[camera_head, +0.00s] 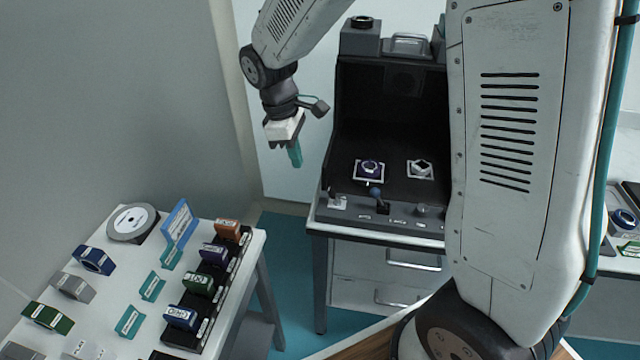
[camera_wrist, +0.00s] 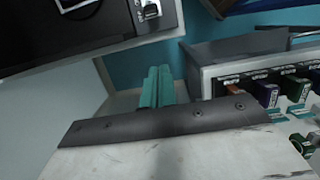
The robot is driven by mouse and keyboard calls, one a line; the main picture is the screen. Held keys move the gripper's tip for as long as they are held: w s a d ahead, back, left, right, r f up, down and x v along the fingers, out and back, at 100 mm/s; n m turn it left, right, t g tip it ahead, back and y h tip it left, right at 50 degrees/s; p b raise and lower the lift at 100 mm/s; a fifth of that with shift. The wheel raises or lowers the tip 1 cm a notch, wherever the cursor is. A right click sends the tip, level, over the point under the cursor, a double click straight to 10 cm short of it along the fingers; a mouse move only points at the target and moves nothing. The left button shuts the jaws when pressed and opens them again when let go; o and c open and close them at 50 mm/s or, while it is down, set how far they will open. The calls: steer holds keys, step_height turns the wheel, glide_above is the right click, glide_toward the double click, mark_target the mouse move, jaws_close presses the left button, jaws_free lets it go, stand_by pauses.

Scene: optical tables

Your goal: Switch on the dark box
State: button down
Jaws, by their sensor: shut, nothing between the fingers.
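The dark box (camera_head: 385,130) stands on a table at the centre of the head view, a black open-fronted enclosure. On its sloped front strip sit a lever with a blue knob (camera_head: 376,193), a light-coloured switch (camera_head: 337,201) at the left end and a grey knob (camera_head: 424,211) at the right. My gripper (camera_head: 295,157) hangs in the air left of the box, apart from it, teal fingers pointing down. In the wrist view the fingers (camera_wrist: 157,85) are together and empty. A corner of the dark box (camera_wrist: 60,35) with the left-end switch (camera_wrist: 150,10) shows at top left.
Two small mounted parts (camera_head: 369,169) (camera_head: 420,168) sit inside the box. A white table (camera_head: 120,270) at lower left holds coloured blocks, a disc (camera_head: 132,222) and a dark rack. My arm hides the right side of the box. Open floor lies between the tables.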

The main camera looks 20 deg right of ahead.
glide_above(319, 202)
steer(key=a, duration=0.1)
steer(key=f, duration=0.8)
steer(key=shift+w+f, duration=0.25)
steer(key=shift+w, duration=0.1)
steer(key=shift+s+d+r, duration=0.35)
steer(key=shift+s+d, duration=0.05)
steer(key=shift+d, duration=0.2)
steer(key=shift+a, duration=0.15)
